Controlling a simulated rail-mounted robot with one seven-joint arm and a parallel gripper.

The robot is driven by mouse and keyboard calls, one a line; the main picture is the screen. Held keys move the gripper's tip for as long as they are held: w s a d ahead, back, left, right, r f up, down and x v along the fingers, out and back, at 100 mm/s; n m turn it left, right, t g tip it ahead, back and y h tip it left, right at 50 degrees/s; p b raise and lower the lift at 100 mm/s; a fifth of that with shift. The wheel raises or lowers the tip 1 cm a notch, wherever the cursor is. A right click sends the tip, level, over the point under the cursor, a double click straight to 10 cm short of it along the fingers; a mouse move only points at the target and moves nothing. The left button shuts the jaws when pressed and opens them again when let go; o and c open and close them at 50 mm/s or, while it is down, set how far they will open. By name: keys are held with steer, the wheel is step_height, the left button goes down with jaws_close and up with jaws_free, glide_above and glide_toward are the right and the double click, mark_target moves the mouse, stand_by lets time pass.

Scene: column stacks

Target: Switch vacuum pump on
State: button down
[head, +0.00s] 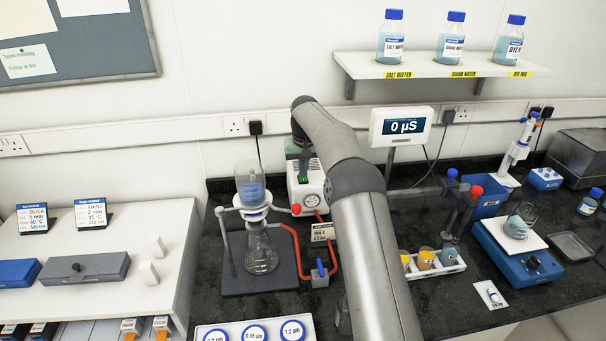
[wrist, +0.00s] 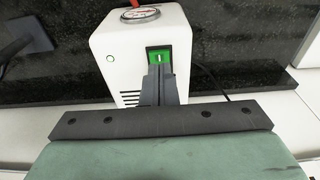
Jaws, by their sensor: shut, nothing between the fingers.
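The vacuum pump is a white box (head: 300,190) at the back of the bench, with a round gauge and a green switch (head: 303,179) on top. In the wrist view the pump (wrist: 112,50) fills the upper middle. Its green rocker switch (wrist: 160,56) shows a white bar mark in a black frame. My gripper (wrist: 160,70) is shut and empty, its fingertips at the edge of the switch and covering its lower part. I cannot tell whether they touch it. In the head view my arm hides part of the pump's right side.
A filtration flask (head: 261,252) on a dark stand is left of the pump, joined by red tubing (head: 300,245). A display reading 0 µS (head: 403,126) stands right of my arm. A rack of small vials (head: 432,263) and a blue stirrer (head: 520,258) are further right.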

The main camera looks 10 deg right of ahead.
mark_target(303, 179)
step_height(303, 179, up, 6)
steer(key=shift+f, duration=0.15)
stand_by(0.5)
steer(key=s+a+r+b, duration=0.1)
steer(key=s+r, duration=0.2)
steer(key=s, duration=0.8)
steer(key=s+r+b, duration=0.1)
steer(key=s+r, duration=0.2)
steer(key=s, duration=0.9)
steer(key=s+f, duration=0.3)
steer(key=s, duration=0.6)
steer(key=s+f+b, duration=0.1)
steer(key=s+f, duration=0.3)
steer(key=s, duration=0.5)
steer(key=s+d+f+b, duration=0.1)
steer(key=s+f, duration=0.3)
steer(key=s, duration=0.6)
steer(key=shift+f+g, duration=0.15)
steer(key=shift+g, duration=0.25)
